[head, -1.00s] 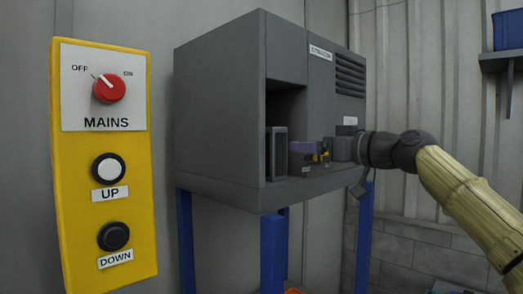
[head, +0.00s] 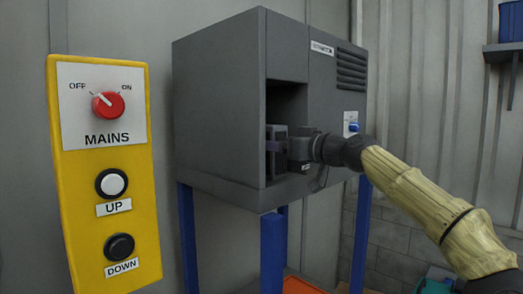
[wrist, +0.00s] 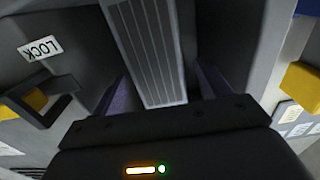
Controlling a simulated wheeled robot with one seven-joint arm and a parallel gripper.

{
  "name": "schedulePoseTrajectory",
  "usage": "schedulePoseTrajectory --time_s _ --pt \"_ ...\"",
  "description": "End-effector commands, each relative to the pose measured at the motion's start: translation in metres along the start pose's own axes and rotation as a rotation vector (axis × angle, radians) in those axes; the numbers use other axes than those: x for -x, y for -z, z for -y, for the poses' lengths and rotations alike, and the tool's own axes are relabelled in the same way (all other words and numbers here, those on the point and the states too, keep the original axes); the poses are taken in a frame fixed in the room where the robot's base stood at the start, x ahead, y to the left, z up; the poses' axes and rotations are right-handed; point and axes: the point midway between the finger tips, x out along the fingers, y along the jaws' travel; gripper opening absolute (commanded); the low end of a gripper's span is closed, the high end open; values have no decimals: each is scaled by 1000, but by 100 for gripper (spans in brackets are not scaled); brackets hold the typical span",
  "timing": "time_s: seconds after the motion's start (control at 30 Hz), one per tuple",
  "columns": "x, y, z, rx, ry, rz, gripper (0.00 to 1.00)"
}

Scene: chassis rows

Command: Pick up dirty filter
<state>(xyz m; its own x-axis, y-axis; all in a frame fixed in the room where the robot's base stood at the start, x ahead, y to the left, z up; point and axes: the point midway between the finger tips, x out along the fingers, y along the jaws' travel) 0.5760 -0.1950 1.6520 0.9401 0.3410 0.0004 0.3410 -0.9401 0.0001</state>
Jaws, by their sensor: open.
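The filter (wrist: 148,45), a grey ribbed panel in a plain frame, stands upright in the wrist view. In the head view the filter (head: 279,132) is a dark block in the open bay of the grey cabinet, partly hidden by my gripper. My gripper (wrist: 162,88) is open, with one purple finger on each side of the filter's near end. I cannot tell whether either finger touches it. In the head view my gripper (head: 273,146) reaches into the bay from the right.
The grey cabinet (head: 215,110) stands on blue legs, its bay walls close around my gripper. A LOCK label (wrist: 40,48) and yellow-and-black parts (wrist: 300,85) flank the filter. A yellow panel (head: 135,235) with a red MAINS knob (head: 108,105) stands at the left.

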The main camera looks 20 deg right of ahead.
Motion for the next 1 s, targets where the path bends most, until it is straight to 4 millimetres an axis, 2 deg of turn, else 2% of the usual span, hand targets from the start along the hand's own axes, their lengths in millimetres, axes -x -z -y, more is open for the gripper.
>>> schedulePoseTrajectory --time_s 0.43,1.0 --pt "-47 -1 0 -1 1 0 76" --pt "-49 -4 -1 0 -1 0 76"
